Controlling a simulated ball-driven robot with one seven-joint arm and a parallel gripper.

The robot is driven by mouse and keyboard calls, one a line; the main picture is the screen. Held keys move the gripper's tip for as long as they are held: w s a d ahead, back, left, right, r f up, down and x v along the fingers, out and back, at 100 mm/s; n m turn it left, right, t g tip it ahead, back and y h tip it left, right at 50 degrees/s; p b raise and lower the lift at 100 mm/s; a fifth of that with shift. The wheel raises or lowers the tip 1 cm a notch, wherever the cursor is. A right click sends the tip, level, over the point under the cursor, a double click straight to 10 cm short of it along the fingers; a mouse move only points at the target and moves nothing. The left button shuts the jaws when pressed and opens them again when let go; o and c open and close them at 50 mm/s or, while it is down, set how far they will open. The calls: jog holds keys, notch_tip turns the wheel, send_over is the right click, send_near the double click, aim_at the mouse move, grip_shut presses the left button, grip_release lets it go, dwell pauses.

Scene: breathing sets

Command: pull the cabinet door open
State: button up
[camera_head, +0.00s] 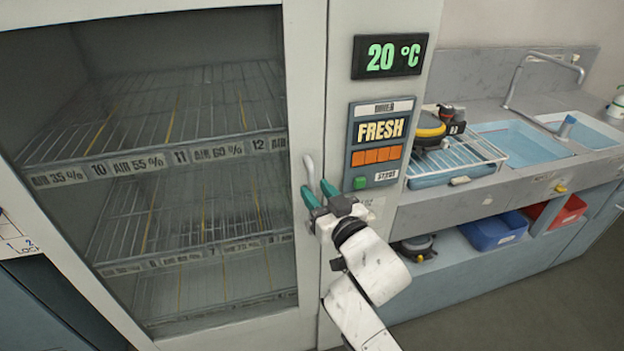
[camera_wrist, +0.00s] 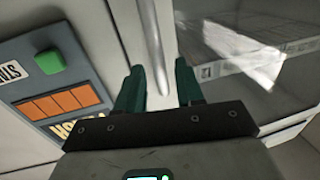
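The cabinet door (camera_head: 307,95) is a pale frame around a dark glass pane (camera_head: 175,170), and it looks shut. Its upright grey handle (camera_head: 309,172) is on the right side of the frame. My gripper (camera_head: 320,192), with green fingers, is at the lower part of the handle. In the wrist view my gripper (camera_wrist: 158,75) has its two fingers apart, with the handle (camera_wrist: 152,45) in line with the gap between them. I cannot tell whether the handle's lower end is between the fingers or just beyond them.
A control panel with a FRESH label (camera_head: 380,130) and a temperature display (camera_head: 390,56) is right of the door. A counter with a wire rack (camera_head: 460,155) and blue basins (camera_head: 525,145) stands further right. Open floor (camera_head: 530,310) lies in front of it.

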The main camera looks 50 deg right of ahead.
aim_at(313, 188)
jog(key=shift+p+x, duration=0.35)
jog(key=shift+x, duration=1.2)
grip_shut()
